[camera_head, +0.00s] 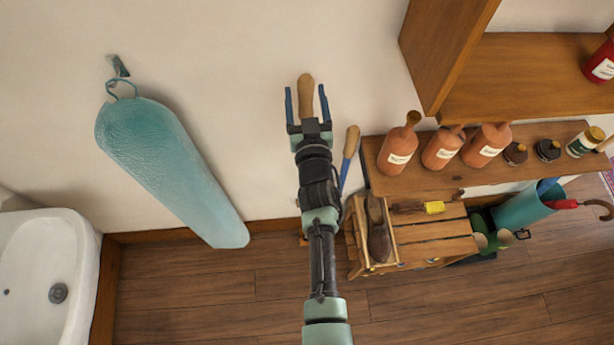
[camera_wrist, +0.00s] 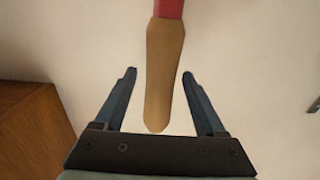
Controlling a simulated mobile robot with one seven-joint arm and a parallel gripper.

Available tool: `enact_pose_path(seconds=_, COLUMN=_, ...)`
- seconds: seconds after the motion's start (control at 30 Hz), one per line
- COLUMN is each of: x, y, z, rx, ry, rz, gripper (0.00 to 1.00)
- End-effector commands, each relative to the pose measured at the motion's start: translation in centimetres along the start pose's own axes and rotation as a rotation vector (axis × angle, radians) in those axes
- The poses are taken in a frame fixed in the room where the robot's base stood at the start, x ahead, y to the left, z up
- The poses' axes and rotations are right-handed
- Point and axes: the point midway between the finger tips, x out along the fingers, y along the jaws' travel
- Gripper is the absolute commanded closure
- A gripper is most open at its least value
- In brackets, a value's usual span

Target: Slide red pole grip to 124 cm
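The red pole's tan wooden grip (camera_head: 305,86) stands near the pale wall in the head view. In the wrist view the grip (camera_wrist: 163,75) has a rounded end towards my gripper's palm, and the red pole (camera_wrist: 168,8) joins it at the top edge. In the head view my arm hides the red part. My gripper (camera_head: 305,90) is open, with its dark blue fingers on either side of the grip. The wrist view shows gaps between the grip and both fingers (camera_wrist: 159,72). I cannot tell how deep the grip lies between them. No height scale shows.
A blue pole with a wooden grip (camera_head: 351,142) stands just right of my gripper. A shelf (camera_head: 374,186) with several bottles and a slatted bench (camera_head: 438,232) lie to the right.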

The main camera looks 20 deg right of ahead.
Motion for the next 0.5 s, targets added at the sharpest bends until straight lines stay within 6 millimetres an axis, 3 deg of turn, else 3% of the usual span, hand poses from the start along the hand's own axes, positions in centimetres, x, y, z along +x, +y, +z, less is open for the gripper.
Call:
enact_pose_path(seconds=0.07, x=0.0, y=0.0, z=0.1, rx=0.000, ry=-0.002, rz=0.000, gripper=0.12)
enact_pose_path(seconds=0.33, x=-0.1, y=0.0, z=0.2, rx=0.000, ry=-0.004, rz=0.000, gripper=0.12)
enact_pose_path(seconds=0.5, x=-1.3, y=0.0, z=0.3, rx=-0.002, ry=-0.004, rz=0.000, gripper=0.12)
